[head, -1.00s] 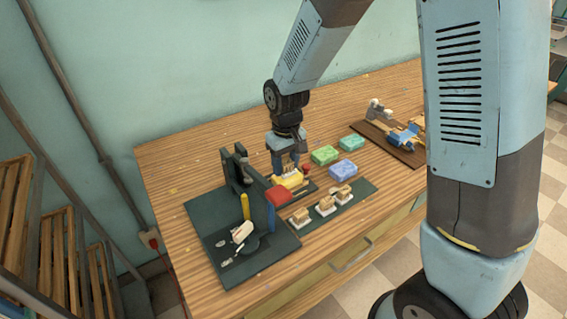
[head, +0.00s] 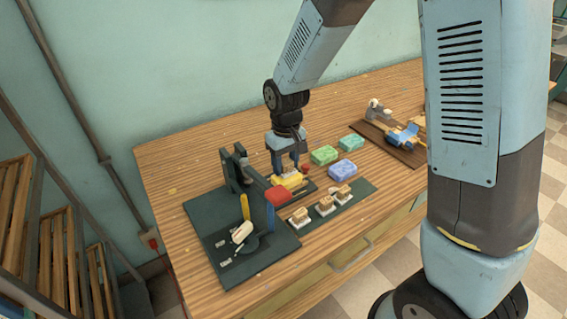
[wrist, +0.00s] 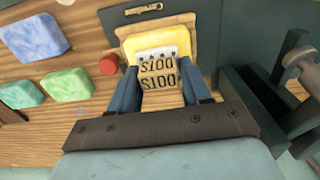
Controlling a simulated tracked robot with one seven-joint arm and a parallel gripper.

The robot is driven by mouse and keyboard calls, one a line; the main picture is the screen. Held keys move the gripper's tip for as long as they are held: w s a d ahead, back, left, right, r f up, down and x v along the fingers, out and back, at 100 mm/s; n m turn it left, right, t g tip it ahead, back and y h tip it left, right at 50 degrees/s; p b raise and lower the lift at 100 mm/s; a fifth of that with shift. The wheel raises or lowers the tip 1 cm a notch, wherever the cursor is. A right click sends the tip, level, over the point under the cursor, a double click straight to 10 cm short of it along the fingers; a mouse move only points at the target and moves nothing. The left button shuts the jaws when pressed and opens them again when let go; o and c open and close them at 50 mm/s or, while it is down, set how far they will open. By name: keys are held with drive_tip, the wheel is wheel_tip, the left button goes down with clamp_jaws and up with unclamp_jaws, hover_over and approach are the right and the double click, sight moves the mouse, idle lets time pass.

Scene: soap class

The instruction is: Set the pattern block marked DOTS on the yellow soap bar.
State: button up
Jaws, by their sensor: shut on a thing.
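The pattern block marked DOTS (wrist: 158,75) is a pale wooden block with dark lettering that reads upside down in the wrist view. My gripper (wrist: 163,92) is shut on it, one blue finger on each side. The block also shows between the fingers in the head view (head: 289,170). The yellow soap bar (wrist: 158,44) lies directly below it, partly covered by the block, and shows in the head view (head: 291,182). The block is at or just above the soap's top; I cannot tell whether they touch.
A red knob (wrist: 109,65) stands close beside the soap. Green (head: 325,155), teal (head: 351,142) and blue (head: 343,171) soap bars lie to the right. Several wooden blocks stand on a dark mat (head: 362,190) in front. A dark press stand (head: 201,207) is at left.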

drive_tip(key=shift+f, duration=0.55)
idle(0.8)
drive_tip(key=o, duration=1.5)
drive_tip(key=shift+r, duration=0.15)
drive_tip(key=shift+r, duration=2.85)
